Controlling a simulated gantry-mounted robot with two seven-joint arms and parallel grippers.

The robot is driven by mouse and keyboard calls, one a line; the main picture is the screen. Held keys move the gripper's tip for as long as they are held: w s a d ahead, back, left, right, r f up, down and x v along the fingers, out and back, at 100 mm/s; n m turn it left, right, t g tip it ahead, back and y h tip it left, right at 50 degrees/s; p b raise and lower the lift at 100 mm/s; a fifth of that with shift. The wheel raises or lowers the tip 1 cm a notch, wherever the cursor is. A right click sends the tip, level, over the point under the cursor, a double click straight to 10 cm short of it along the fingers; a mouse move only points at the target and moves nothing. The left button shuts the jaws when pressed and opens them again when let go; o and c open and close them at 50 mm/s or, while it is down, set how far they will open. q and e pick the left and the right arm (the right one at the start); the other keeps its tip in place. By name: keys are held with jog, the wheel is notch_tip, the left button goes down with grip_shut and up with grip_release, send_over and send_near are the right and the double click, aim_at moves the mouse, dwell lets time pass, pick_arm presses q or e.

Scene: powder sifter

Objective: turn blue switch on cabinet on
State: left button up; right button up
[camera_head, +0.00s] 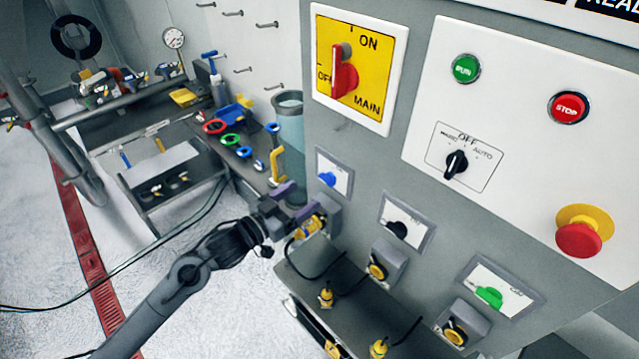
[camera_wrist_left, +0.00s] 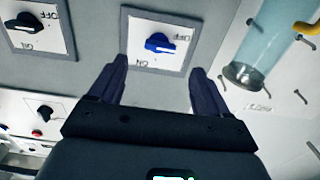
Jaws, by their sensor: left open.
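The blue switch (camera_head: 327,179) is a small knob on a white plate with a grey frame on the cabinet front (camera_head: 365,165). In the left wrist view the blue switch (camera_wrist_left: 160,43) shows near the top middle, with upside-down lettering on its plate. My left gripper (camera_head: 298,203) is below and to the left of the switch in the head view. It is open and empty, and its two fingers (camera_wrist_left: 155,85) point toward the plate on either side of the switch, apart from the knob. My right gripper is not in view.
A black switch (camera_head: 396,229) and a green switch (camera_head: 489,297) sit right of the blue one. A dark shelf (camera_head: 335,290) juts out under the sockets. A clear cylinder (camera_head: 290,135) stands beside the cabinet.

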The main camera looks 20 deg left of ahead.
aim_at(324, 182)
pick_arm(q)
jog(key=shift+p+x, duration=0.45)
jog(key=shift+x, duration=3.05)
jog(key=shift+c, duration=0.3)
jog(key=c, duration=1)
